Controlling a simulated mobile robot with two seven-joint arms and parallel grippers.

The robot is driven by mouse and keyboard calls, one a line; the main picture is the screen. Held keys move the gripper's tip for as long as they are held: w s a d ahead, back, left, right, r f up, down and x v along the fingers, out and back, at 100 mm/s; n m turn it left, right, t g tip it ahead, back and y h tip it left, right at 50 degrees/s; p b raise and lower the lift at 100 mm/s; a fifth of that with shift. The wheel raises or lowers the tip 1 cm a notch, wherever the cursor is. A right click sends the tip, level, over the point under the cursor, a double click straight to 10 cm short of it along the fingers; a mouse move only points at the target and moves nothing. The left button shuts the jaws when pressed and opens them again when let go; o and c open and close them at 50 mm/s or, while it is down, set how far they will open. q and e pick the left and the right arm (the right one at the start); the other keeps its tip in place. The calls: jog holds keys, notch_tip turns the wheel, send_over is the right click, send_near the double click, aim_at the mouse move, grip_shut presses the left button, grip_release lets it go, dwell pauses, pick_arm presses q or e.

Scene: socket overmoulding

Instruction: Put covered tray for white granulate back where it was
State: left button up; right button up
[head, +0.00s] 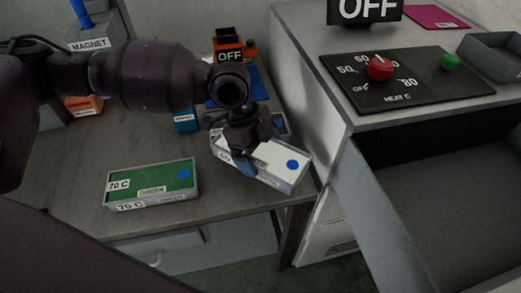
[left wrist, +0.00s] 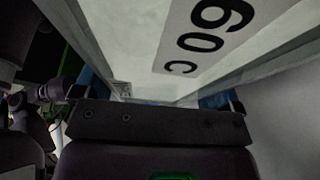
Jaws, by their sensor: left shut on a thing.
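The covered white tray (head: 278,158), with a white lid and a blue dot, is at the right end of the table in the head view. My left gripper (head: 246,165) is shut on it from above, near its left part. The tray lies at a slant, close to the machine's side; I cannot tell whether it touches the table. In the left wrist view the tray (left wrist: 145,45) fills the top, with a "60 C" label, between the blue fingertips. My right gripper is not in view.
A green covered tray (head: 150,187) marked "70 C" and "GREEN" stands on the table (head: 60,180) at the front left. An orange device marked "OFF" (head: 230,50) stands behind my arm. The heater machine (head: 410,75) with a red knob is at the right. Bare table lies between the trays.

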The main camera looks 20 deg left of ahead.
pick_arm(q)
jog(key=shift+f, duration=0.3)
jog(key=shift+f, duration=0.25)
jog(key=o, duration=0.9)
jog(key=shift+o, duration=0.2)
jog(key=shift+r, duration=0.35)
jog(key=p+v, duration=0.2)
jog(key=v, duration=0.9)
jog(key=shift+r, duration=0.1)
jog(key=shift+a+r, duration=0.25)
jog(key=shift+r, duration=0.3)
